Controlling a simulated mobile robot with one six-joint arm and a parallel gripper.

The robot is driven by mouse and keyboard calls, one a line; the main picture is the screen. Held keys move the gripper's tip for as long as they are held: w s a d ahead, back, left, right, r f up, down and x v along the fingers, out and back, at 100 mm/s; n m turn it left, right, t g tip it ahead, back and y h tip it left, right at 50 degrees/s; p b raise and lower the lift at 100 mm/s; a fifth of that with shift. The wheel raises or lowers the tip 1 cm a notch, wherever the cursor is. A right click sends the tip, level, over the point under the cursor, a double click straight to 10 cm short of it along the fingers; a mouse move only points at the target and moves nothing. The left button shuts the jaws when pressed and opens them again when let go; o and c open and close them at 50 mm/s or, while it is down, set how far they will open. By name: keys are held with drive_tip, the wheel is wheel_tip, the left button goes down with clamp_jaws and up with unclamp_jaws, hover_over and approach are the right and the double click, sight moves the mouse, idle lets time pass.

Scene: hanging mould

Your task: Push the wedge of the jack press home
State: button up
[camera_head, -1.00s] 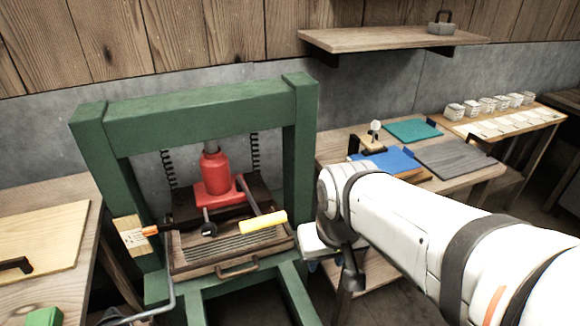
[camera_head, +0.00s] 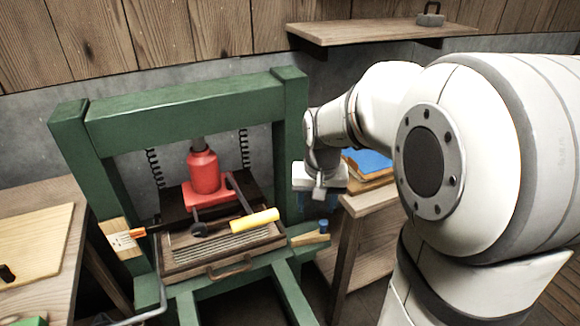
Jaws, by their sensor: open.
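The jack press is a green frame (camera_head: 190,107) with a red bottle jack (camera_head: 204,172) on a dark plate inside it. Below the plate lies a wooden tray with a ribbed top (camera_head: 222,247) and a front handle. A small wooden piece with a blue knob (camera_head: 312,238), which looks like the wedge, sits at the right foot of the frame. How deep it sits, I cannot tell. My gripper (camera_head: 320,195) points down just right of the right post, above the wooden piece and apart from it. It is open and looks empty; its fingers are small in view.
A yellow-handled lever (camera_head: 255,221) sticks out over the tray. A brush (camera_head: 122,240) with an orange handle is at the left post. A wooden table (camera_head: 40,245) stands left. A bench with a blue mat (camera_head: 368,161) stands behind my arm. A shelf (camera_head: 375,30) hangs above.

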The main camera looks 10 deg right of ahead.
drive_tip(key=w+d+f+m, duration=0.2)
drive_tip(key=w+d+f, duration=0.3)
drive_tip(key=w+f, duration=0.4)
drive_tip(key=m+g+b, duration=0.1)
drive_tip(key=m, duration=0.1)
approach(323, 221)
drive_tip(key=shift+s+f, duration=0.1)
drive_tip(key=shift+d+f, duration=0.1)
drive_tip(key=shift+f, duration=0.25)
drive_tip(key=f, duration=0.7)
drive_tip(key=shift+w+f, duration=0.2)
drive_tip(key=shift+f, duration=0.15)
drive_tip(key=shift+c, duration=0.2)
clamp_jaws()
